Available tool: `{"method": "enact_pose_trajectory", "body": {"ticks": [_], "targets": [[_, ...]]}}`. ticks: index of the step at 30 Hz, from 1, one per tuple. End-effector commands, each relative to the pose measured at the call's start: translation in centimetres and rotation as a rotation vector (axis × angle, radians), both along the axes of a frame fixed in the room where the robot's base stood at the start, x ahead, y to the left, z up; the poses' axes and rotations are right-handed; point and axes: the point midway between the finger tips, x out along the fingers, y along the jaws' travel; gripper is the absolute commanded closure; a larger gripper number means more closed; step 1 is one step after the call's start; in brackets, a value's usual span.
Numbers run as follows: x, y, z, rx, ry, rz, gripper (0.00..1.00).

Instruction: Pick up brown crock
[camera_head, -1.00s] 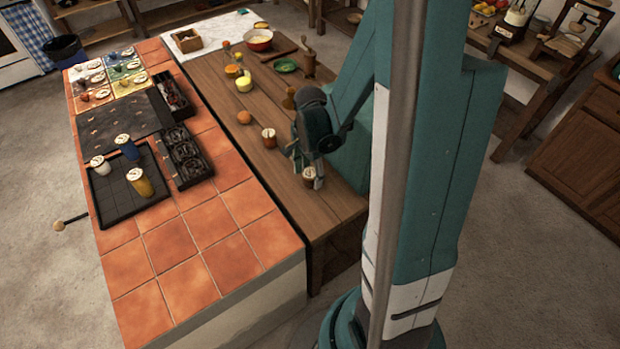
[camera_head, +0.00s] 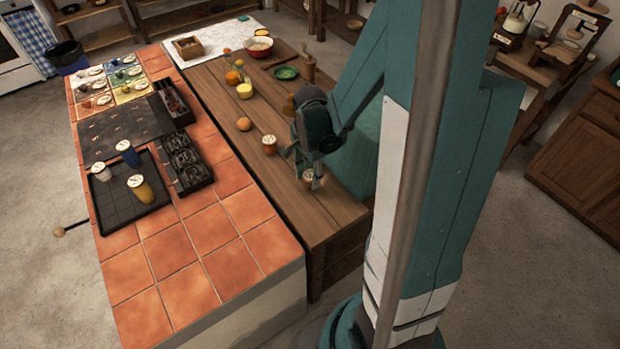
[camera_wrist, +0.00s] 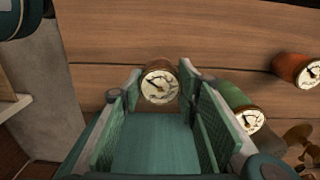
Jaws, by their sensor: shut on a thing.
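The brown crock (camera_head: 309,184) stands upright on the wooden counter near its front end, with a pale, dark-marked lid. In the wrist view the brown crock (camera_wrist: 159,84) sits between the tips of my gripper (camera_wrist: 158,92), which is shut on it. In the head view my gripper (camera_head: 312,174) reaches down to the crock and partly covers it. I cannot tell whether the crock is clear of the wood.
A green crock (camera_wrist: 240,112) stands close beside my right finger in the wrist view. An orange-brown crock (camera_head: 269,145) and an orange ball (camera_head: 244,124) are farther back. Black trays (camera_head: 128,196) lie on the tiled counter. The wood in front of the crock is bare.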

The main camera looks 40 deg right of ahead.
Motion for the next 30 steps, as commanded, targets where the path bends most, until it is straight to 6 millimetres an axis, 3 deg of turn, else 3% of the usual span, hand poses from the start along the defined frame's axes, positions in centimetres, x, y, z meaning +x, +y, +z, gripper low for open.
{"method": "enact_pose_trajectory", "body": {"ticks": [15,21,30], "targets": [[0.0,0.0,6.0,0.0,0.0,0.0,0.84],[0.0,0.0,7.2,0.0,0.0,0.0,0.84],[0.0,0.0,7.5,0.0,0.0,0.0,0.84]]}}
